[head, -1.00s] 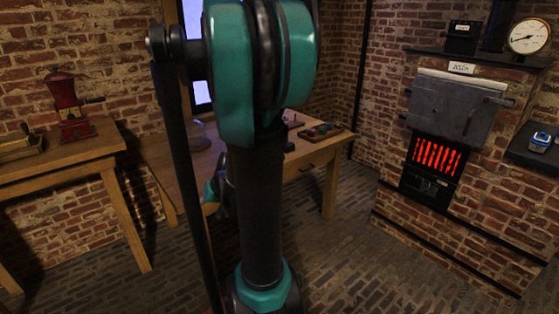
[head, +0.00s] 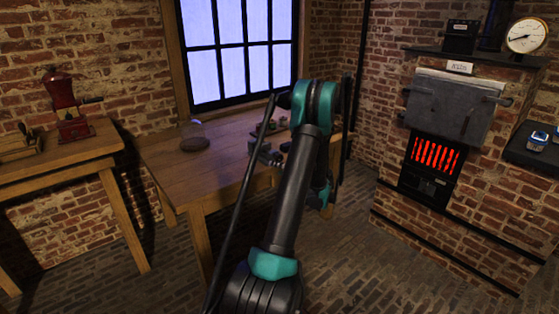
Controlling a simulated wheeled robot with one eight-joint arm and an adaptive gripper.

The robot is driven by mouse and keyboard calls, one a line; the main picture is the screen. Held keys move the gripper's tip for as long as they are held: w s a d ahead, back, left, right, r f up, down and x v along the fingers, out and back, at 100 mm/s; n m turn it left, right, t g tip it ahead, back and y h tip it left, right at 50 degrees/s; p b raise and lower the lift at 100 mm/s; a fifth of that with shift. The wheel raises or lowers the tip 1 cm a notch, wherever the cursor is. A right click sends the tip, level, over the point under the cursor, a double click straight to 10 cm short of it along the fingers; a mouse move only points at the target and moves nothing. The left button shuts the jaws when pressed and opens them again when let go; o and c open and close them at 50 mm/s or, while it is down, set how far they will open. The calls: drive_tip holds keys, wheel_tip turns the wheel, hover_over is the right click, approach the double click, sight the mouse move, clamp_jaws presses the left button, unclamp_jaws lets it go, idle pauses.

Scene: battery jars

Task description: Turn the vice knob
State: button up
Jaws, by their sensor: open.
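A small dark grey metal thing (head: 264,152) stands at the table's front edge, just left of my arm in the head view. It looks like the vice, but it is small and dark, and I cannot make out its knob. My arm's upper link crosses the middle of the view, and a teal part of the arm hangs behind it, right of the table front. My gripper's fingers are not visible; the arm hides that area.
The wooden table (head: 180,165) carries a round glass-like piece (head: 194,137) and small items (head: 268,127) at the back. A red grinder (head: 70,110) stands on the left table. A brick furnace (head: 433,160) glows at right. The floor between is clear.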

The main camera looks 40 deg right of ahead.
drive_tip(key=s+d+f+m+t+h, duration=0.1)
drive_tip(key=s+d+f, duration=0.15)
drive_tip(key=d, duration=0.25)
drive_tip(key=s+d+f+t+h, duration=0.1)
drive_tip(key=s+d+t, duration=0.15)
drive_tip(key=d, duration=0.25)
drive_tip(key=shift+g, duration=0.45)
drive_tip(key=w, duration=1.1)
drive_tip(key=w+a, duration=0.1)
drive_tip(key=w, duration=0.5)
drive_tip(key=shift+r, duration=0.3)
drive_tip(key=shift+c, duration=0.6)
drive_tip(key=c, duration=1)
drive_tip(key=shift+m, duration=1)
drive_tip(key=shift+c, duration=0.2)
drive_tip(key=o, duration=1.2)
drive_tip(key=shift+c, duration=0.2)
drive_tip(key=s, duration=1.2)
drive_tip(key=shift+d, duration=0.45)
